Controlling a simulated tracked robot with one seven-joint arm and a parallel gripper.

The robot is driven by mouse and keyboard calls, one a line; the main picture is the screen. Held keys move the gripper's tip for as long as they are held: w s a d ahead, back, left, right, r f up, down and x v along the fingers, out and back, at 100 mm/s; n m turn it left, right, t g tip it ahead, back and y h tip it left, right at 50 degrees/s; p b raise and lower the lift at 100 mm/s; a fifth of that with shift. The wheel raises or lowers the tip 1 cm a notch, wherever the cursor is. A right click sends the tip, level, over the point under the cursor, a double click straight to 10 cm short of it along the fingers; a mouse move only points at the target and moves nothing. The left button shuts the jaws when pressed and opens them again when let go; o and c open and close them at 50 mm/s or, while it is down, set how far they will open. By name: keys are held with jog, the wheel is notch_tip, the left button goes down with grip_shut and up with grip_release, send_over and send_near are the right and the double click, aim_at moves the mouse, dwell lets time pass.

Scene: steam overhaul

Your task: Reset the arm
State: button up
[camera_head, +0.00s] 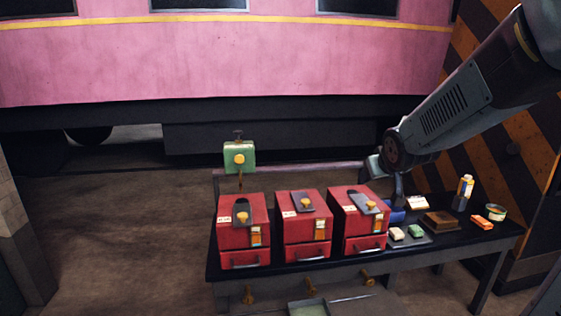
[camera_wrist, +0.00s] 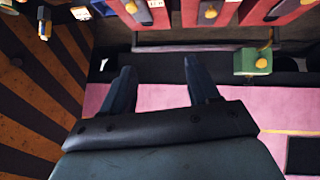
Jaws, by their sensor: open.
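My gripper (camera_wrist: 160,78) is open, its two dark fingers spread apart with nothing between them in the wrist view. In the head view my arm reaches in from the upper right, and its end hangs over the back right of the table (camera_head: 455,242), just behind and beside the right red box (camera_head: 359,216). The fingers are small and partly hidden there. The wrist view is upside down, with the red boxes along its top edge and the pink carriage (camera_wrist: 110,98) behind the fingers.
A middle red box (camera_head: 303,222) and a left red box (camera_head: 242,226) stand in the same row. A green box with a yellow knob (camera_head: 239,157) stands behind them. Small blocks, a brown box (camera_head: 442,221), a bottle (camera_head: 465,188) and a tin (camera_head: 495,213) occupy the table's right side.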

jog(key=s+a+r+m+g, duration=0.1)
jog(key=s+g, duration=0.1)
jog(key=s, duration=1)
jog(key=s+r+g, duration=0.2)
jog(key=s, duration=1.1)
jog(key=shift+a+m+g+y, duration=0.3)
jog(key=shift+a+m, duration=0.1)
jog(key=shift+r, duration=0.1)
